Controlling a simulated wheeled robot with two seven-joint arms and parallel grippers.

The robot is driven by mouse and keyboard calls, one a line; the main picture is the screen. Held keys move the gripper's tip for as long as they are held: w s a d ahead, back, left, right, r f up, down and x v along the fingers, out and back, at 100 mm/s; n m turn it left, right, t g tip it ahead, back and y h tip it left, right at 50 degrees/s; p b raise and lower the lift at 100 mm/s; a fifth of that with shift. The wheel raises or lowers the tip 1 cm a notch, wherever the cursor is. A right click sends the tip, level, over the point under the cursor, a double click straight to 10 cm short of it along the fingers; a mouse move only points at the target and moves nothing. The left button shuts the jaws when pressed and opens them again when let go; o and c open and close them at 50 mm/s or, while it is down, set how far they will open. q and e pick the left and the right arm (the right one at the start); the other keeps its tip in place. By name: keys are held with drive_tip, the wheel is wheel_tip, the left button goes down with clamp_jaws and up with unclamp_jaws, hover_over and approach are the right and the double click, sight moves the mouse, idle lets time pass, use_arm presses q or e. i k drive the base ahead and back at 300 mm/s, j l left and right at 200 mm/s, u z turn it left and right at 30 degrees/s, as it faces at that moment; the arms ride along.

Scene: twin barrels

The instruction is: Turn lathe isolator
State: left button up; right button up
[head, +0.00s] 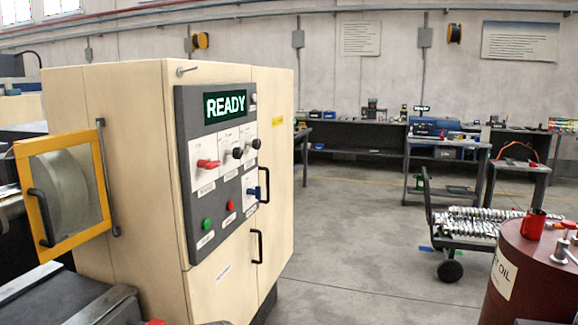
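A cream cabinet (135,160) stands at left with a dark grey control panel (183,120) on its front. The panel carries a red rotary handle (208,163) on a white plate, lying roughly sideways. To its right are two black knobs (237,153) and (256,144). Below them is a blue handle (254,190). The small labels are too small to read, so I cannot tell which switch is named lathe isolator. A lit display (225,105) above reads READY. Neither of my grippers is in view.
Green (207,224) and red (231,205) buttons sit low on the panel. A yellow-framed guard (62,190) is at left. A dark red barrel (535,275) with a red mug (534,224) is at right, near a loaded cart (470,235). The floor between is clear.

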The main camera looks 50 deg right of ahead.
sight(207, 164)
drive_tip(key=k+z, duration=0.1)
drive_tip(key=z, duration=1.3)
